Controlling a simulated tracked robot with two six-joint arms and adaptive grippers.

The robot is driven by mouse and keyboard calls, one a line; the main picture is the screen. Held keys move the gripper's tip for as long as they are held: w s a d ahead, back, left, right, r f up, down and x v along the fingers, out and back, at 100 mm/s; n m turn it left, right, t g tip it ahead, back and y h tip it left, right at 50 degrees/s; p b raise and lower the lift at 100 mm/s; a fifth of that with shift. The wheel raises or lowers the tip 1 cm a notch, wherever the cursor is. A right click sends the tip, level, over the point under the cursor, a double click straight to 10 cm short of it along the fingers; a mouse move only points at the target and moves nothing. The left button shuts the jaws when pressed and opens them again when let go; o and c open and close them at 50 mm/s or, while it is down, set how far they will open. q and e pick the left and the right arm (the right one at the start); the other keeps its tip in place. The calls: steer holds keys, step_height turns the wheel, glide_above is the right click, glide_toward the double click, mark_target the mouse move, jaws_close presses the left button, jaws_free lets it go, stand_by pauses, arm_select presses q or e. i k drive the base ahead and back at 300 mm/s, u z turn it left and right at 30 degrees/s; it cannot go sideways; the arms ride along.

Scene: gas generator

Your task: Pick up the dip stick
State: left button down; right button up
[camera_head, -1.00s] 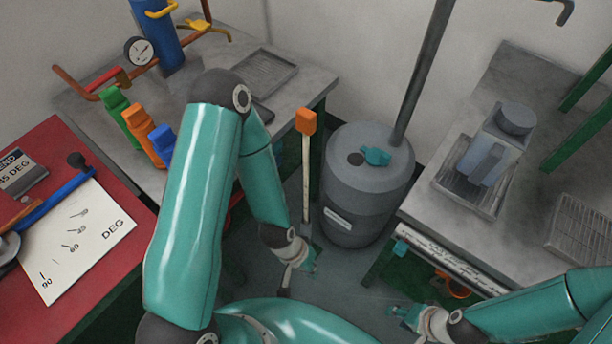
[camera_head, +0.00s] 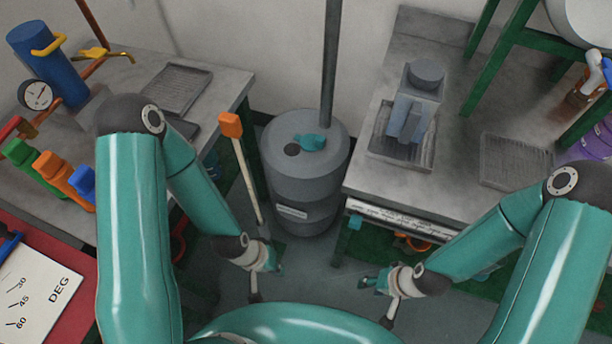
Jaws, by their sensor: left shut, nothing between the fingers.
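The dip stick (camera_head: 245,172) has an orange block handle on top and a long pale shaft. It stands slightly tilted just left of the grey drum (camera_head: 304,180), and its lower end meets or passes behind my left wrist. My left gripper (camera_head: 274,262) is shut and empty, low by the foot of the stick and well below its orange handle. My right gripper (camera_head: 372,282) is low at the right of the drum, apart from the stick. Its fingers are too small to tell open from shut.
The drum top has a dark hole and a teal cap (camera_head: 311,142). A grey bench (camera_head: 455,140) with a jug in a tray stands at right. A bench (camera_head: 222,87) with bottles and a gauge stands at left, and a red table (camera_head: 80,262) at lower left.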

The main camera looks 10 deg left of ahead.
mark_target(231, 124)
steer(key=z, duration=0.75)
steer(key=k, duration=1.6)
steer(key=u, duration=0.55)
steer(key=i, duration=1)
steer(key=z, duration=0.05)
